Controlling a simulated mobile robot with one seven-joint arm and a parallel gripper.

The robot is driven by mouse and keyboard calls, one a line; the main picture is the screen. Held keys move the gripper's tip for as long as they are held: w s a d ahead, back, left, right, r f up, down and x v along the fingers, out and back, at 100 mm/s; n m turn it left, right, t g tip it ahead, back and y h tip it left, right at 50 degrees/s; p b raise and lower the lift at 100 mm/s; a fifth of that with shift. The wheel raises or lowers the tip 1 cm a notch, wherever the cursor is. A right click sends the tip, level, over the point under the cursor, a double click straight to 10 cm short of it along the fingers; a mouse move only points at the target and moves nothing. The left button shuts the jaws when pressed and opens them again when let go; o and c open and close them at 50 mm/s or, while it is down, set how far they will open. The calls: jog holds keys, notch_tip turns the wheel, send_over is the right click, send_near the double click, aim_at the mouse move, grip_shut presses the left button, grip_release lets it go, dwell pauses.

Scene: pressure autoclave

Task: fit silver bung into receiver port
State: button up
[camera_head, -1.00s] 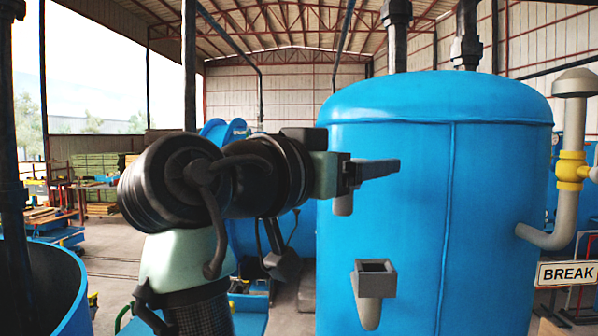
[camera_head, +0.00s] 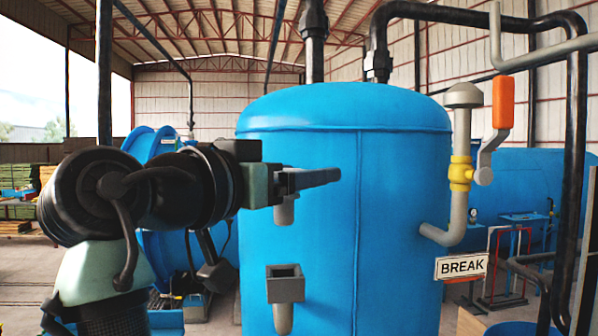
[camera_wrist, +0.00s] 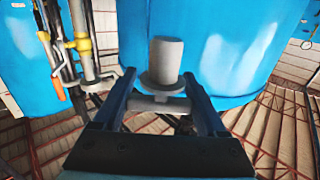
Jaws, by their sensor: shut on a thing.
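My gripper (camera_head: 308,179) is shut on the silver bung (camera_head: 284,210), a grey rounded plug that hangs below the jaws in the head view. In the wrist view the bung (camera_wrist: 166,60) shows as a cylinder with a wide flange, between the two dark fingers (camera_wrist: 163,103). The receiver port (camera_head: 285,285) is a grey, square, open-topped socket with a tapered lower end, at the front of the blue tank. In the head view the bung is upright, above the port and apart from it. I cannot make out the port in the wrist view.
The big blue tank (camera_head: 400,220) stands right behind the gripper and port. To its right are a grey pipe with a yellow fitting (camera_head: 461,172), an orange-handled lever (camera_head: 503,102) and a BREAK sign (camera_head: 461,266). Open air separates the bung from the port.

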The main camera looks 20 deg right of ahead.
jog(key=shift+f+b, duration=1.5)
jog(key=shift+f, duration=0.7)
jog(key=shift+f+b, duration=1.65)
jog(key=shift+f, duration=0.4)
jog(key=o, duration=1.3)
jog(key=shift+o, duration=0.2)
jog(key=b+v, duration=0.5)
jog(key=v, duration=0.8)
jog(key=shift+r, duration=0.1)
